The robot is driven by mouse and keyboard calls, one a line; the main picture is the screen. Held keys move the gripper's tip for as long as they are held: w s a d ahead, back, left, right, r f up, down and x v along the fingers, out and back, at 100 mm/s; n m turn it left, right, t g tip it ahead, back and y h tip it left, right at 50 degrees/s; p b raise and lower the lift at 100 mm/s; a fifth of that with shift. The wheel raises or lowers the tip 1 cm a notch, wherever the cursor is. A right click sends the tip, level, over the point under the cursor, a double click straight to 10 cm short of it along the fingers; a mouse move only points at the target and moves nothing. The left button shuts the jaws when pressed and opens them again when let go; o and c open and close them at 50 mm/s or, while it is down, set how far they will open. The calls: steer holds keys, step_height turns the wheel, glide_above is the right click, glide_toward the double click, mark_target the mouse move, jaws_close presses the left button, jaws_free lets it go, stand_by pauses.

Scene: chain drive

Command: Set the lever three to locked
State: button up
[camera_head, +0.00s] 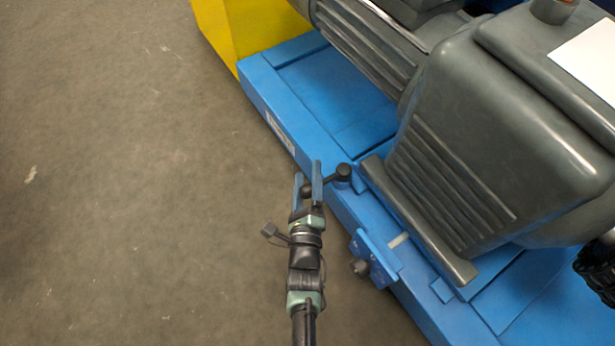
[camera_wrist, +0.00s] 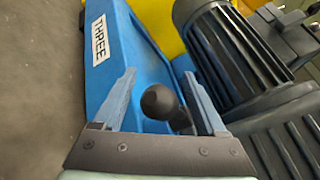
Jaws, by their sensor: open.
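The lever three (camera_head: 343,171) is a short black lever with a round knob on the blue base frame; in the head view its arm runs left from the knob toward my gripper. My gripper (camera_head: 309,172) is open at the edge of the frame, its blue-grey fingers pointing away from me. In the wrist view the black ball knob (camera_wrist: 158,102) lies between the two open fingers of my gripper (camera_wrist: 163,90), apart from both as far as I can tell. A white label reading THREE (camera_wrist: 98,43) is on the blue frame beyond the left finger. Part of the lever is hidden behind the fingers.
A large grey motor housing (camera_head: 500,130) stands on the blue base frame (camera_head: 365,125) at the right. A blue bracket with a dark bolt (camera_head: 372,260) juts from the frame's near side. A yellow guard (camera_head: 240,30) stands at the top. The grey floor (camera_head: 120,180) at left is clear.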

jaws_close()
stand_by(0.3)
stand_by(1.1)
